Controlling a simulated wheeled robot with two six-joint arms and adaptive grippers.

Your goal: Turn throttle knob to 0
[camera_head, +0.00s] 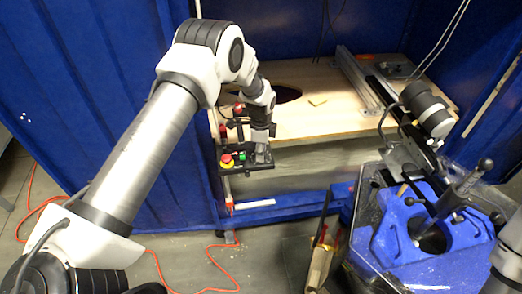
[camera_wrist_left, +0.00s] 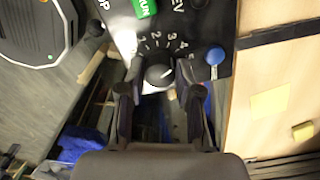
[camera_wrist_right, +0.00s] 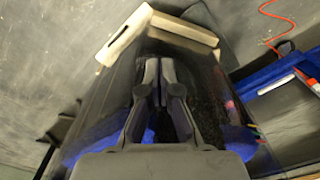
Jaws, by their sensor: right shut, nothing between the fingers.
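The throttle knob (camera_wrist_left: 159,75) is a dark round knob with a pale pointer mark on a black control panel (camera_wrist_left: 205,20). In the left wrist view its mark points right and slightly up, and printed numbers curve around its far side. My left gripper (camera_wrist_left: 159,72) is open, with one finger on each side of the knob; contact is unclear. In the head view my left gripper (camera_head: 262,143) is over the control box (camera_head: 248,168), and the knob is hidden there. My right gripper (camera_wrist_right: 160,62) is shut and empty, away from the panel.
A green RUN button (camera_wrist_left: 144,8) and a blue knob (camera_wrist_left: 215,56) are close to the fingers. A red emergency stop (camera_head: 227,160) is at the box's left. A wooden table (camera_head: 320,110) stands behind. A blue machine (camera_head: 385,235) fills the lower right.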

